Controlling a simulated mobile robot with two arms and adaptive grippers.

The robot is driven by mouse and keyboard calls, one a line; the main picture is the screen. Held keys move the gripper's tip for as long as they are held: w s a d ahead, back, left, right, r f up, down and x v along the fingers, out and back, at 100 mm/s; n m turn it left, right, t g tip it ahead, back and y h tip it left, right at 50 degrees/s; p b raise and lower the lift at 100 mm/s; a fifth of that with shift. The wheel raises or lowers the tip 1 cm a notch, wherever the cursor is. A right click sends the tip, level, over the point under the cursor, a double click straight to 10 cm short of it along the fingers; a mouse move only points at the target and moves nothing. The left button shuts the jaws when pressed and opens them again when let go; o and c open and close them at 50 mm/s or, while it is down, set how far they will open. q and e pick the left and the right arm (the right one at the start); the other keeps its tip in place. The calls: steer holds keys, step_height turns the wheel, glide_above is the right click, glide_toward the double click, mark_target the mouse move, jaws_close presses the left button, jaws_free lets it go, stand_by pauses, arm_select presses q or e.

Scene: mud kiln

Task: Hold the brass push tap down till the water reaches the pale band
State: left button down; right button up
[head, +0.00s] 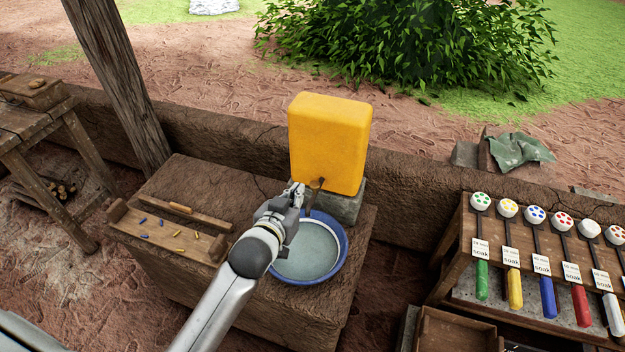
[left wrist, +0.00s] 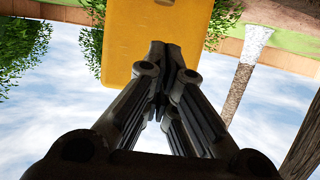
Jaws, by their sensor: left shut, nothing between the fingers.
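A yellow water container (head: 330,143) stands upright on a grey block (head: 346,206) on the mud bench. A small brass tap (head: 317,184) juts from its lower front. Below it, a blue-rimmed basin (head: 343,262) holds grey-green water (head: 307,252); a pale inner wall shows above the water, but I cannot make out a separate band. My left gripper (head: 297,189) is shut and empty, its tips just left of the tap; contact cannot be told. In the left wrist view the shut fingers (left wrist: 172,55) point at the yellow container (left wrist: 150,28), and the tap is hidden.
A wooden tray (head: 172,232) with small coloured sticks lies left of the basin. A rack (head: 455,240) with coloured-handled tools and "soak" labels stands at the right. A low mud wall (head: 410,205) runs behind the bench, and a wooden post (head: 120,85) rises at left.

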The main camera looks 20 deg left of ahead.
arm_select(q)
steer(key=shift+w+d+r+t, duration=0.15)
steer(key=shift+w+r+t, duration=0.25)
steer(key=shift+w+r, duration=0.3)
steer(key=p, duration=0.1)
glide_above(315, 185)
steer(key=s, duration=0.1)
steer(key=f, duration=0.5)
steer(key=shift+s, duration=0.2)
steer(key=shift+f, duration=0.8)
